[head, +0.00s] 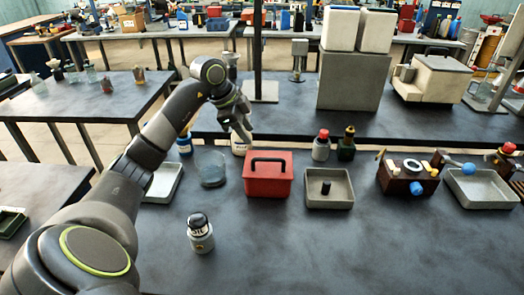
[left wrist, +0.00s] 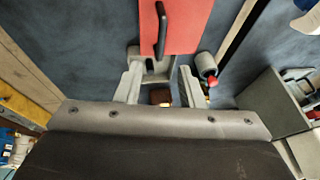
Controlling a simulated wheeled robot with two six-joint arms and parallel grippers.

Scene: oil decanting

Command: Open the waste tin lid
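The waste tin appears to be the red box (head: 268,177) with a black handle (head: 268,164) on its closed lid, standing in the middle of the table. In the left wrist view its red top (left wrist: 187,30) and handle show at the upper middle. My left gripper (head: 241,130) is above and behind the tin, a little to its left, and apart from it. In the left wrist view my left gripper (left wrist: 160,70) has its two fingers spread, with nothing held between them. My right gripper is not in view.
A grey tray (head: 342,201) holding a small black object stands right of the tin. A glass beaker (head: 211,169) is at its left. A small labelled bottle (head: 200,235) stands in front. Two capped bottles stand behind the tray. The front right table is clear.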

